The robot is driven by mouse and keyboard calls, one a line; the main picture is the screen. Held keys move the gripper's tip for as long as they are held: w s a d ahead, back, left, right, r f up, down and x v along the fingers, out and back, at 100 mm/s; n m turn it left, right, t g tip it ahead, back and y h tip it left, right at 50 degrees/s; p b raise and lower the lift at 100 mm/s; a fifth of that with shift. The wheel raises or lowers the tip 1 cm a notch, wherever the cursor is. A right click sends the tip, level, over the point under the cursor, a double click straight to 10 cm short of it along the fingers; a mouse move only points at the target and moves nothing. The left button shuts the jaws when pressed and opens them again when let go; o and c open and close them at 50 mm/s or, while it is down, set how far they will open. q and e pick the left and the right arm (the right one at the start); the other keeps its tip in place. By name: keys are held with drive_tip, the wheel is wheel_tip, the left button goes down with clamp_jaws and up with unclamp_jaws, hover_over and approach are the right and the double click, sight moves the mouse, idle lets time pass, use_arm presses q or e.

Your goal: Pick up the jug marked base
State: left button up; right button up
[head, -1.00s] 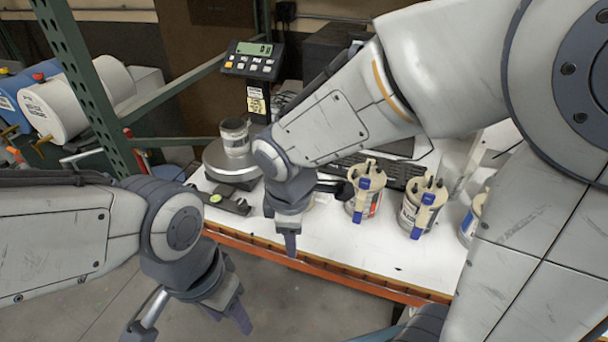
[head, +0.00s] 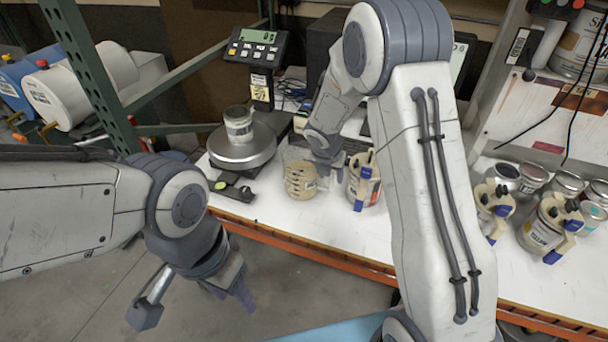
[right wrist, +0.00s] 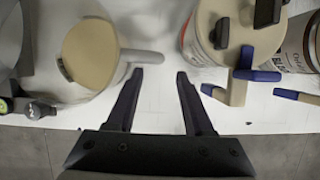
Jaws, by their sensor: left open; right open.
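A clear jug with beige contents (head: 300,180) stands on the white bench, left of a handled can. I cannot read any marking on it. In the right wrist view the jug (right wrist: 88,50) is at upper left, its handle (right wrist: 145,57) pointing right. My right gripper (right wrist: 160,75) is open and empty, its fingertips just short of the handle, which lies mostly ahead of the left finger. In the head view my right gripper (head: 325,172) is beside the jug, partly hidden by its own wrist. My left gripper (head: 230,290) is open and empty, off the bench's front.
A handled can (head: 363,182) stands close right of the jug. A scale (head: 240,155) bearing a tin (head: 238,125) is at left, with its display (head: 257,47) behind. More handled cans (head: 545,230) and several tins stand at right. The orange bench edge (head: 330,257) runs in front.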

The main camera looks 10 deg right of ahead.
sight(331, 179)
drive_tip(key=x, duration=0.5)
drive_tip(key=shift+w, duration=0.25)
clamp_jaws()
drive_tip(key=shift+r, duration=0.15)
idle(1.0)
